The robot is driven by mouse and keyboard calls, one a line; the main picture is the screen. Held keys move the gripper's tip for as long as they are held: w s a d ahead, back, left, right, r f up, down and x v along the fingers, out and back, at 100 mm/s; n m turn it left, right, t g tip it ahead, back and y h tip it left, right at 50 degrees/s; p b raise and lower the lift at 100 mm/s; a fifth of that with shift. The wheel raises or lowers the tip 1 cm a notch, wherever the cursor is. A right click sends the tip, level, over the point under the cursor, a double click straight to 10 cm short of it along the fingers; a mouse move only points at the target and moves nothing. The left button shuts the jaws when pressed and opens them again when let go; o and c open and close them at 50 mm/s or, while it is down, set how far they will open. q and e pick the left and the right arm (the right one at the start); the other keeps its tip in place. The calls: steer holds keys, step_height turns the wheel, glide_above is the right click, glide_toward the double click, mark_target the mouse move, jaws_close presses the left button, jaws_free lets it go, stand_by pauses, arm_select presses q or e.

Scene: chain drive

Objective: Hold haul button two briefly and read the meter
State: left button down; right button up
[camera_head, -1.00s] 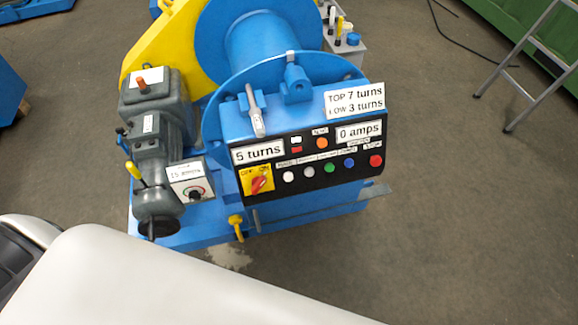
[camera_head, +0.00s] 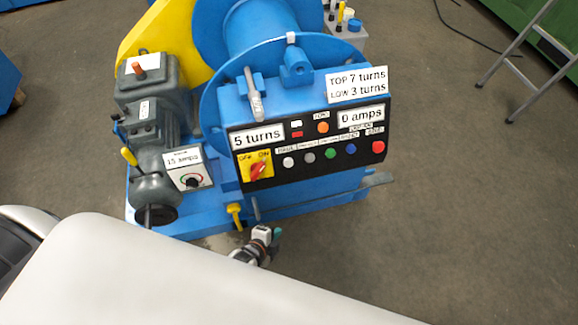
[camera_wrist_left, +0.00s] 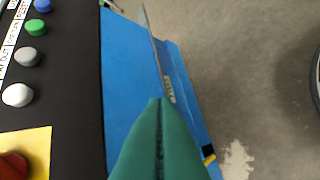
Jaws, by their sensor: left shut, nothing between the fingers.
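The black control panel (camera_head: 310,172) on the blue winch carries a row of buttons. The white button (camera_head: 288,162) is at left under a HAUL label, with the grey button (camera_head: 309,158) beside it; the small labels are hard to read. My right gripper is not in view.
Other plates read 5 turns (camera_head: 258,135) and TOP 7, LOW 3 turns (camera_head: 357,84). A red rotary switch (camera_head: 258,169) and a red button (camera_head: 378,147) flank the row. A grey lever (camera_head: 345,193) sticks out below the panel. A stepladder (camera_head: 530,55) stands right on open floor.

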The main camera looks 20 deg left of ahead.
mark_target(288, 163)
arm_select(q)
steer(key=w+d+r+m+t, duration=0.1)
steer(key=w+r+m+t, duration=0.1)
steer(key=w+r+m, duration=0.2)
steer(key=w+d+r+m+t+h+b, duration=0.1)
steer(key=w+d+r+m+t, duration=0.1)
steer(key=r, duration=0.9)
steer(key=w+m+t, duration=0.1)
steer(key=w+m, duration=0.1)
steer(key=w, duration=0.1)
steer(key=shift+w, duration=0.15)
steer(key=w+a+f+b, duration=0.1)
steer(key=w+b, duration=0.1)
steer(key=w+a+f+b, duration=0.1)
steer(key=w+a+b, duration=0.1)
steer(key=w+a+f+b, duration=0.1)
steer(key=w+f+b, duration=0.1)
steer(key=shift+w+a, duration=0.25)
steer(key=shift+w+a+f+b, duration=0.1)
steer(key=shift+b, duration=0.2)
stand_by(0.7)
steer(key=shift+w+a+f, duration=0.1)
steer(key=shift+w, duration=0.1)
